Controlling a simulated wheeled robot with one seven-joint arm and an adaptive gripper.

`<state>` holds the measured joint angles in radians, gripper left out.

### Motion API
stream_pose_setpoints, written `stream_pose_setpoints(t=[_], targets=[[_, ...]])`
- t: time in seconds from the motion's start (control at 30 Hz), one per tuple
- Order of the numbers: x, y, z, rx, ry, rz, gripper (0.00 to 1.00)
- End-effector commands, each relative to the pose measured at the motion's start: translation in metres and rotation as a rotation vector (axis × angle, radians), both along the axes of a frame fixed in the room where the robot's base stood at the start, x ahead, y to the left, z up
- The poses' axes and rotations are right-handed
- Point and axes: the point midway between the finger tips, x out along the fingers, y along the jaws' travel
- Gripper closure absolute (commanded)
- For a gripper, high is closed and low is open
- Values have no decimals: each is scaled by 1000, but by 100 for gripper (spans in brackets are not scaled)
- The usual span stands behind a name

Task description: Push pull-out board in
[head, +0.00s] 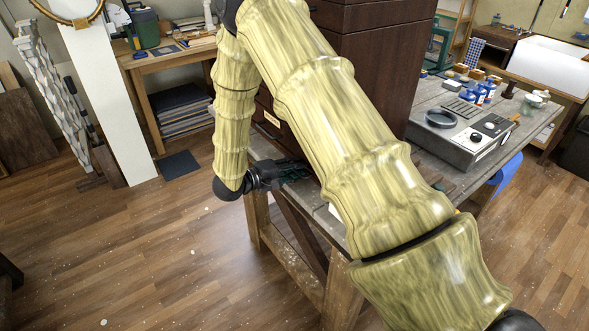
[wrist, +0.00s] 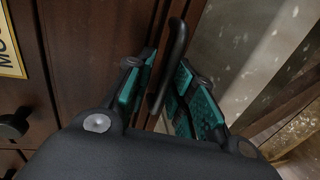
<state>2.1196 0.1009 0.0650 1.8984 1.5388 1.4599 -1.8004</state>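My gripper (head: 288,172) is at the lower front of the dark wood cabinet (head: 375,70), close above the table edge. In the wrist view my gripper (wrist: 168,88) has its two teal-padded fingers apart. A dark bar handle (wrist: 178,45) runs between them, fixed to the dark wood front (wrist: 95,50); I cannot tell whether either finger touches it. The pull-out board cannot be made out clearly; the part that bears the handle may be its front edge. My arm hides much of the cabinet front in the head view.
The cabinet stands on a grey worktable (head: 425,100) with a grey device (head: 462,137) at the right. A round dark knob (wrist: 14,126) and a yellow label (wrist: 8,45) are on the cabinet front. Open wooden floor (head: 170,260) lies at the left.

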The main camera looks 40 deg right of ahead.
Motion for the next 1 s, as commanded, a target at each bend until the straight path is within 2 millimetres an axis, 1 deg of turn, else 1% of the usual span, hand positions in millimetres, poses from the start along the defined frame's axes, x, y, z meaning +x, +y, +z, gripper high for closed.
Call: stream_pose_setpoints(t=[0.03,0.37,0.47,0.57,0.8,1.0], targets=[[-1,1,-2,3,3,0,70],[-2,2,-4,5,5,0,70],[-2,5,-3,5,5,1,70],[-2,13,-2,6,5,1,70],[-1,44,7,4,3,2,70],[-1,66,13,2,1,0,70]])
